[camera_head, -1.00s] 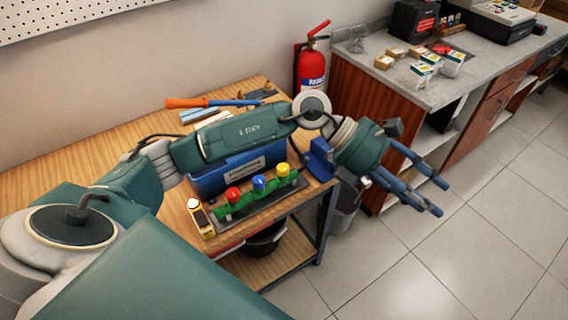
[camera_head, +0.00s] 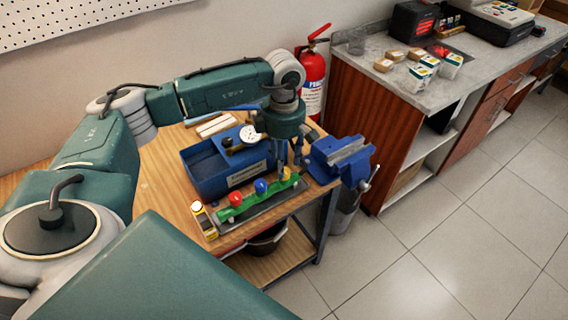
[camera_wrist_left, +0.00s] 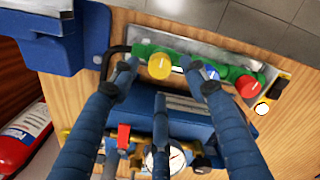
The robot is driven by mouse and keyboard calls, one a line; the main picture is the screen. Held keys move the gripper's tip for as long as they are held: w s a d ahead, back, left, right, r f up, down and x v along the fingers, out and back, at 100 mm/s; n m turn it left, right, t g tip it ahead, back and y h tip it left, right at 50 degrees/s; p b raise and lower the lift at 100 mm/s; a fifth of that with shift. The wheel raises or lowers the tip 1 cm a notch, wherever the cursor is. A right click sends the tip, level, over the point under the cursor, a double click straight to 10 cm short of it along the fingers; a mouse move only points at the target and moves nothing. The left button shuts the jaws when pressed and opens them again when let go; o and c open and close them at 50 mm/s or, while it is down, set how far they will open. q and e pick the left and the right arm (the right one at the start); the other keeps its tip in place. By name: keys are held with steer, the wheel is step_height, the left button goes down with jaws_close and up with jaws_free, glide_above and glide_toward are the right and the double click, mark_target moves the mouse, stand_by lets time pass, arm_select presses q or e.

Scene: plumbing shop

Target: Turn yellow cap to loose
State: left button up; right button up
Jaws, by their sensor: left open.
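The yellow cap (camera_head: 287,173) is at the right end of a green valve manifold (camera_head: 247,198) on the wooden bench. A blue cap (camera_head: 261,186) and a red cap (camera_head: 235,198) sit along the same manifold. My left gripper (camera_head: 285,175) points down over the yellow cap and partly hides it. In the left wrist view the yellow cap (camera_wrist_left: 159,66) shows between the spread blue fingertips of my left gripper (camera_wrist_left: 162,75). The fingers are open; contact with the cap cannot be told. My right gripper is not in view.
A blue vise (camera_head: 342,158) is at the bench's right corner. A small yellow-and-black tester (camera_head: 204,220) lies left of the manifold. A red fire extinguisher (camera_head: 313,80) stands behind.

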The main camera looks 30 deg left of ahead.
arm_select(q)
steer(key=shift+f+p, duration=0.35)
steer(key=shift+f, duration=1.35)
jaws_close()
